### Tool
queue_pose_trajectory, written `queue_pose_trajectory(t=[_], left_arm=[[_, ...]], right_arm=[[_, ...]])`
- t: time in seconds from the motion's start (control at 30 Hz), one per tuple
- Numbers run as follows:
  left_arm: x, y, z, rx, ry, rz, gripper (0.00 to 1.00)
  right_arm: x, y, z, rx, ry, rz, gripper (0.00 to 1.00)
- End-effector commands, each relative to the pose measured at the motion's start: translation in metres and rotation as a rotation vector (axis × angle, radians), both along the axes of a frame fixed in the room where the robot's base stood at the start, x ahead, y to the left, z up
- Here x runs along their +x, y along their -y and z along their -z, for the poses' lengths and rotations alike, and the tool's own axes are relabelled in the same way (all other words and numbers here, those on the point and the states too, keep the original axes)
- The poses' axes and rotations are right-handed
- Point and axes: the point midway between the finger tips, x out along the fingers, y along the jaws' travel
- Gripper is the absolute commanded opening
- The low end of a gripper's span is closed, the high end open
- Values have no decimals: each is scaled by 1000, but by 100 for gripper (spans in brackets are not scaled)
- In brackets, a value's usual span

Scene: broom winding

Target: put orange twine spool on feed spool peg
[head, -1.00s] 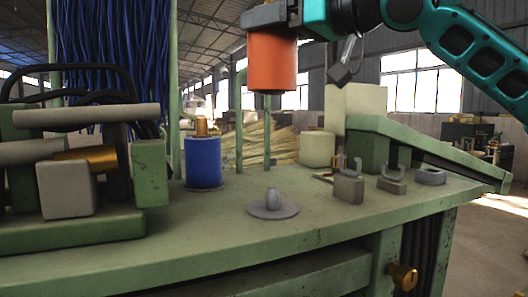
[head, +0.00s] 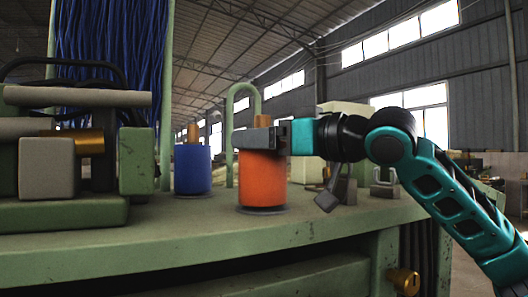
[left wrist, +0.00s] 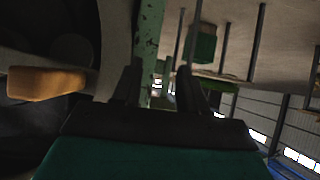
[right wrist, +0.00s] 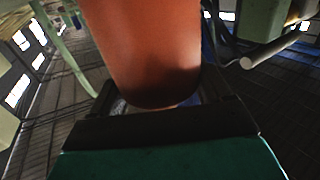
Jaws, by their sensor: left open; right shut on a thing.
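The orange twine spool (head: 262,180) stands upright at the feed spool peg's round grey base plate (head: 283,208), in the head view. The peg itself is hidden, so I cannot tell whether the spool rests fully on the plate. My right gripper (head: 262,138) is shut on the spool's top end, coming in level from the right. The orange spool also fills the upper middle of the right wrist view (right wrist: 145,50). My left gripper (left wrist: 158,80) is open and empty in the left wrist view and is outside the head view.
A blue twine spool (head: 192,170) stands left of the orange one on the green bench (head: 180,235). A green hoop (head: 231,110) rises behind. Rollers and blocks (head: 75,100) crowd the left. Grey brackets (head: 385,190) sit at the right behind my arm.

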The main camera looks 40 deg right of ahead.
Motion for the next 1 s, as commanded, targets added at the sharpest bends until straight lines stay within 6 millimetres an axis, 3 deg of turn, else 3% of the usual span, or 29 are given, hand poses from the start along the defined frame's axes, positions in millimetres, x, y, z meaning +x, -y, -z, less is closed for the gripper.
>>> queue_pose_trajectory(t=[0.37,0.4,0.6,0.9,1.0], left_arm=[[1,4,-1,-5,6,7,43],[1,4,-2,-5,6,7,43],[1,3,-2,-5,6,6,43],[2,1,-5,-1,7,2,43],[2,0,3,-1,8,0,43]], right_arm=[[-1,0,3,-1,4,1,38],[0,0,3,-2,1,1,82],[0,0,3,-2,1,1,100],[0,0,-1,-2,1,1,100],[-10,2,1,1,6,0,100]])
